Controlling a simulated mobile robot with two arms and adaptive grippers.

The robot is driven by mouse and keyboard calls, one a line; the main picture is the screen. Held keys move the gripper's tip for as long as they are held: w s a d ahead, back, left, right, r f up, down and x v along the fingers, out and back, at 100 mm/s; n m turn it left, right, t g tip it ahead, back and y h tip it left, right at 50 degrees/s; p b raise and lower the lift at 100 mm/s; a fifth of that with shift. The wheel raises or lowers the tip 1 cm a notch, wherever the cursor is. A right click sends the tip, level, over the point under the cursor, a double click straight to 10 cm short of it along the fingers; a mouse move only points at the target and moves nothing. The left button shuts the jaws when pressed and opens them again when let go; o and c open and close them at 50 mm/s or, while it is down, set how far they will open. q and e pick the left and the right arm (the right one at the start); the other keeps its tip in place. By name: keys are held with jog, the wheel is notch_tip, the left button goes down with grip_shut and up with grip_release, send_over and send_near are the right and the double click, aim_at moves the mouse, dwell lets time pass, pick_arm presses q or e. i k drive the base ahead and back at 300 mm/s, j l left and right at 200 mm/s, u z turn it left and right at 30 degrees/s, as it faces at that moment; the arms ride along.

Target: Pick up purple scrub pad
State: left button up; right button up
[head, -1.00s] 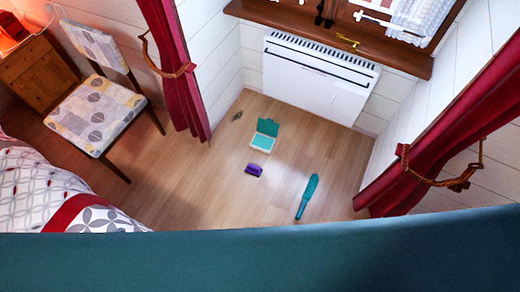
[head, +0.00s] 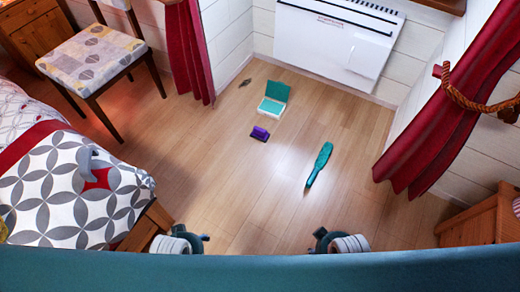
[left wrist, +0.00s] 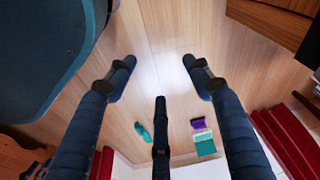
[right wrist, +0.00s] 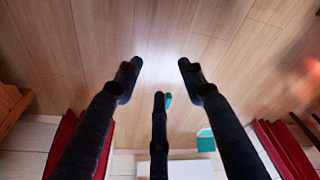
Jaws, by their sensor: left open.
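The purple scrub pad (head: 260,134) lies on the wooden floor, just in front of an open teal case. It also shows in the left wrist view (left wrist: 198,122), below and right of the fingers. My left gripper (left wrist: 160,62) is open and empty, well above the floor. My right gripper (right wrist: 160,64) is also open, its fingers apart with only floor between them. In the head view both wrists show at the bottom edge, short of the pad. The pad is not clearly visible in the right wrist view.
The open teal case (head: 272,105) and a teal brush-like object (head: 319,164) lie near the pad. A white heater (head: 335,42) stands behind. The bed (head: 70,195) and a chair (head: 95,55) are left; a red curtain (head: 440,140) is right.

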aim_at(261, 134)
jog(key=i+j, duration=0.15)
jog(key=i, duration=0.35)
jog(key=i+j+u, duration=0.1)
jog(key=i, duration=0.4)
